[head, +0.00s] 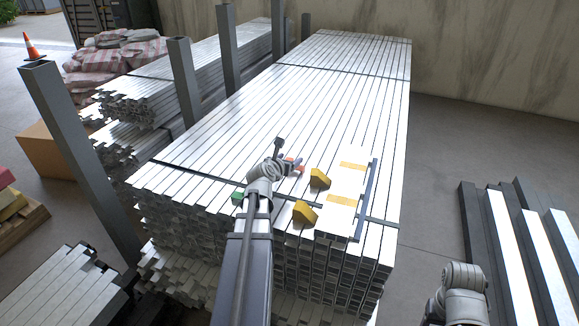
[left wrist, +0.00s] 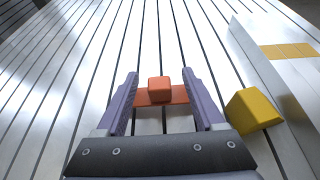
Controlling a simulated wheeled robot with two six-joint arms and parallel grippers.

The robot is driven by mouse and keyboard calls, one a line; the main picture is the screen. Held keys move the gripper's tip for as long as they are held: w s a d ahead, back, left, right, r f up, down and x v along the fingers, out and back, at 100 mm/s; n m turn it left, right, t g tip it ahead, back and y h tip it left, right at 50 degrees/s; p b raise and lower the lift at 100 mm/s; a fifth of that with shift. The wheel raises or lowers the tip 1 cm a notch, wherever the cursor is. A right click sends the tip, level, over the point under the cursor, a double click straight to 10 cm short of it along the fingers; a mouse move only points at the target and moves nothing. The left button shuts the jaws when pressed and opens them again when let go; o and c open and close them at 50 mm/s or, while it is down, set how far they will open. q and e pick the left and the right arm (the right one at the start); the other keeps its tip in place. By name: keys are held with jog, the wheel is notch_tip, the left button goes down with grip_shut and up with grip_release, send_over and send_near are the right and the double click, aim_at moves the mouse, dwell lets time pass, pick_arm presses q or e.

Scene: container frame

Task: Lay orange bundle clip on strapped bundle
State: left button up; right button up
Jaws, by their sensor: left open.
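The strapped bundle (head: 345,98) is a large stack of silvery square tubes with dark straps across it. The orange bundle clip (left wrist: 160,91), a flat strip with a raised block, appears to lie on the tubes. A bit of orange (head: 299,168) shows beside the gripper in the head view. My left gripper (head: 292,163) is open over the bundle top. In the left wrist view its two purple fingers (left wrist: 160,76) stand on either side of the clip's block, with gaps to it. My right arm shows at the lower right; its gripper is out of view.
A white plate (head: 347,178) with yellow patches, a dark bar (head: 366,200) and yellow wedges (head: 319,179) sit right of the left gripper. A green block (head: 238,198) is left of my forearm. Steel posts (head: 80,150) stand left of the bundle.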

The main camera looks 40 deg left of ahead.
pick_arm(q)
jog(key=b+x, duration=0.1)
jog(key=x, duration=0.1)
jog(key=b+x, duration=0.1)
jog(key=x, duration=0.2)
jog(key=shift+f, duration=0.3)
jog(key=shift+r, duration=0.1)
jog(key=shift+c, duration=0.2)
grip_shut()
